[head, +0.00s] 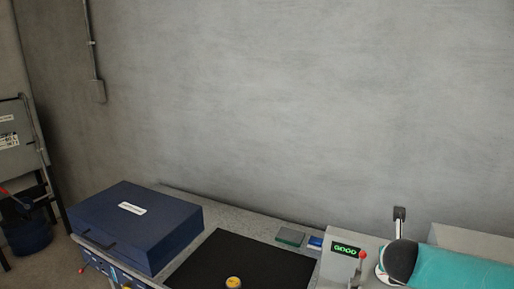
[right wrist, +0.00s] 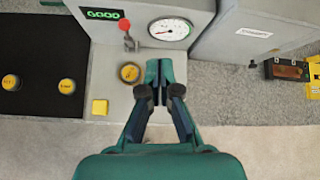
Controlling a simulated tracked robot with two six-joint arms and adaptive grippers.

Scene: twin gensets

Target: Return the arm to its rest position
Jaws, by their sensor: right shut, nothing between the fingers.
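My right gripper (right wrist: 160,68) shows in the right wrist view with its dark fingers shut together and nothing between them. It is in front of a grey tester box (right wrist: 190,10), close to the right of a round yellow knob (right wrist: 130,72); I cannot tell whether it touches the box. In the head view my teal right arm comes in at the lower right, and its gripper is not clearly visible. My left gripper is in neither view.
The tester has a green "GOOD" display (head: 345,249), a red-knobbed lever (head: 362,255) and a gauge (right wrist: 170,30). A yellow square button (right wrist: 99,107) is nearby. A black mat (head: 245,262) and a blue case (head: 135,225) lie left.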

